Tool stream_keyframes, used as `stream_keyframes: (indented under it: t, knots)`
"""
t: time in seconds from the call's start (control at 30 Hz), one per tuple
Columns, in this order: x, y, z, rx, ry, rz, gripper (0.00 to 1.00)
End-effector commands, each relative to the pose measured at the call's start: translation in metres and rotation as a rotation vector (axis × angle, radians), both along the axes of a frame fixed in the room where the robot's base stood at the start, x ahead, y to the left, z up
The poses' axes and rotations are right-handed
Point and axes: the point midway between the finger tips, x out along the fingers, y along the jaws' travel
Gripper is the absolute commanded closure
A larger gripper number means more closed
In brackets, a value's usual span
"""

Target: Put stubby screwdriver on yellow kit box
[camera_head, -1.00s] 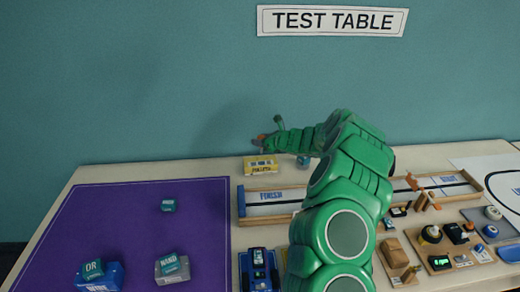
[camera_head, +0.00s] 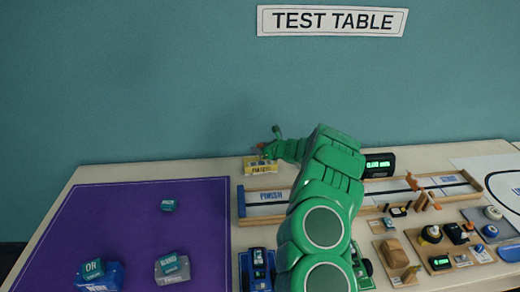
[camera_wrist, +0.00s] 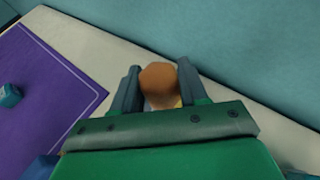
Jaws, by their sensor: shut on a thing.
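The stubby screwdriver shows in the wrist view as a rounded orange-brown handle (camera_wrist: 158,77) between my fingers. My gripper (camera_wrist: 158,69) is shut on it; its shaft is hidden. The yellow kit box (camera_head: 260,168) lies near the back edge of the table in the head view, with dark lettering on its front. My gripper (camera_head: 268,148) is low over the top of this box. A small patch of yellow shows below the handle in the wrist view. I cannot tell whether the screwdriver touches the box.
A purple mat (camera_head: 140,230) with several small blocks covers the left of the table. A track marked FINISH (camera_head: 266,197) lies just in front of the box. A black device with a green display (camera_head: 379,165) stands right of my arm. The teal wall is close behind.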

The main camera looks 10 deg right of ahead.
Motion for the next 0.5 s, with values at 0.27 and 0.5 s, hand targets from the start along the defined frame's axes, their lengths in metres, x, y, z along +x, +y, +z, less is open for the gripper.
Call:
stream_keyframes:
  t: [0.27, 0.5]
  knots:
    - [0.0002, 0.0000, -0.0009, 0.000, -0.001, -0.001, 0.87]
    - [0.0002, 0.0000, -0.0028, 0.000, -0.001, -0.001, 0.37]
